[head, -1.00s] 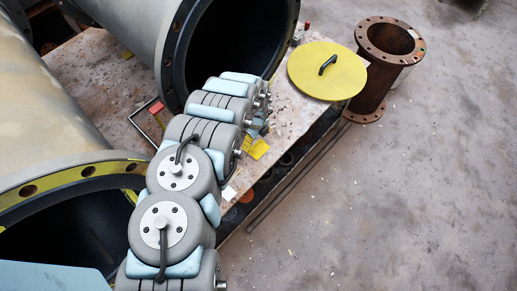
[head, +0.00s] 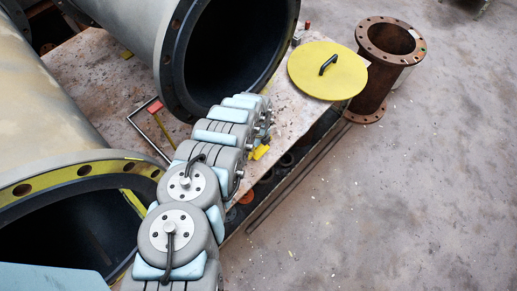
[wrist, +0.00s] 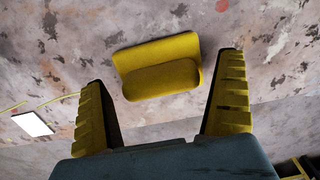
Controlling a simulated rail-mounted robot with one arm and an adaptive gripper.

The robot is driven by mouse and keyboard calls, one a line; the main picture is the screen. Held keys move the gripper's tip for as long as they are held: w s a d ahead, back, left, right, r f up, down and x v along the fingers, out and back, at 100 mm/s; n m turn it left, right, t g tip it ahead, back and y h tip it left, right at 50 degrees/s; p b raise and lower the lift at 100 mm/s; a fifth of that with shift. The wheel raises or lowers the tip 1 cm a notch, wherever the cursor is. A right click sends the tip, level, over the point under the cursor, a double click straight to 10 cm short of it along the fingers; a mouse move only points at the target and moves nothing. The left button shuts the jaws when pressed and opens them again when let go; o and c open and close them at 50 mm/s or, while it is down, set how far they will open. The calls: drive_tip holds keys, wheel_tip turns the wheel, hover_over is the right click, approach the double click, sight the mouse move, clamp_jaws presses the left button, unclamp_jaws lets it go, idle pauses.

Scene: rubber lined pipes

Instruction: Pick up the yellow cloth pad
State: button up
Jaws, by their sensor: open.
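The yellow cloth pad (wrist: 158,65) lies on the stained, speckled table top in the wrist view. It looks like a wider back piece with a rounded piece in front. My gripper (wrist: 163,78) is open, its two yellow ribbed fingers spread to the left and right of the pad. The pad shows between and a little beyond the fingertips, with nothing held. In the head view a small yellow patch (head: 261,153) shows beside the end of my arm; I cannot tell whether it is the pad or a finger. My arm hides most of the gripper there.
Large rubber-lined pipes (head: 120,35) stand left of and behind my arm. A yellow disc with a black handle (head: 310,80) lies on the table (head: 85,75), beside a rusty flanged pipe (head: 380,75). A white rectangle (wrist: 33,124) lies left of the gripper. Open floor is at right.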

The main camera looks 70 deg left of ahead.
sight(256, 155)
drive_tip(key=c, duration=1.2)
drive_tip(key=shift+r, duration=0.1)
drive_tip(key=shift+s+d+r+p, duration=0.15)
drive_tip(key=shift+r+p, duration=0.1)
drive_tip(key=shift+r, duration=0.85)
drive_tip(key=shift+s+d+r+p, duration=0.15)
drive_tip(key=shift+r+p, duration=0.1)
drive_tip(key=shift+r, duration=0.8)
drive_tip(key=shift+s+d+r+p, duration=0.2)
drive_tip(key=shift+s+d+r, duration=0.2)
drive_tip(key=shift+r, duration=0.2)
drive_tip(key=shift+s+d+r+p, duration=0.2)
drive_tip(key=shift+s+d+r, duration=0.15)
drive_tip(key=shift+r, duration=0.2)
drive_tip(key=s+d+r+p, duration=0.6)
drive_tip(key=s+d+p, duration=0.1)
drive_tip(key=p, duration=0.3)
drive_tip(key=shift+s+d, duration=0.25)
drive_tip(key=shift+d, duration=0.25)
